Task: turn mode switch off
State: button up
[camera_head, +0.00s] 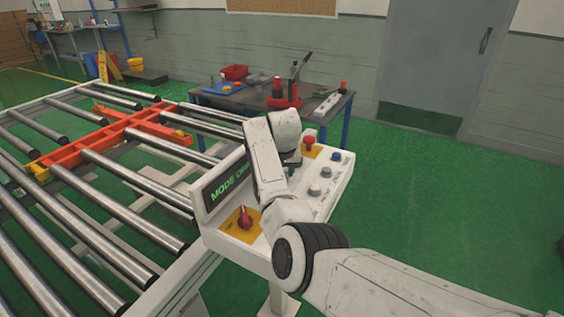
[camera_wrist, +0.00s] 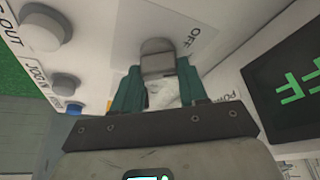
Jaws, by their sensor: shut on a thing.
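The control panel (camera_head: 213,222) is white and stands beside the roller conveyor. Its dark display (camera_head: 225,188) shows green text that starts with MODE and is partly covered by my arm. In the wrist view the display (camera_wrist: 292,92) shows "FF" in green. The mode switch (camera_wrist: 157,47) is a grey knob next to an OFF label on a pale plate. My gripper (camera_wrist: 160,75) has teal fingers on both sides of the knob and is shut on it.
A red rotary switch (camera_head: 245,222) on a yellow plate is at the panel's near left. A red mushroom button (camera_head: 309,141), a blue button (camera_head: 336,156) and grey buttons (camera_head: 326,172) are at the right. The conveyor (camera_head: 128,176) carries an orange frame (camera_head: 85,152). Green floor is clear at right.

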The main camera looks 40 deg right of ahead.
jog(key=shift+r+n+t+y+p, duration=0.1)
jog(key=shift+n+t+y+p, duration=0.3)
jog(key=shift+n+p, duration=0.95)
jog(key=shift+n, duration=0.45)
jog(key=o, duration=1.1)
jog(key=shift+c, duration=0.2)
jog(key=b+v, duration=0.1)
jog(key=v, duration=0.9)
jog(key=shift+r, duration=0.3)
jog(key=shift+s+d, duration=0.1)
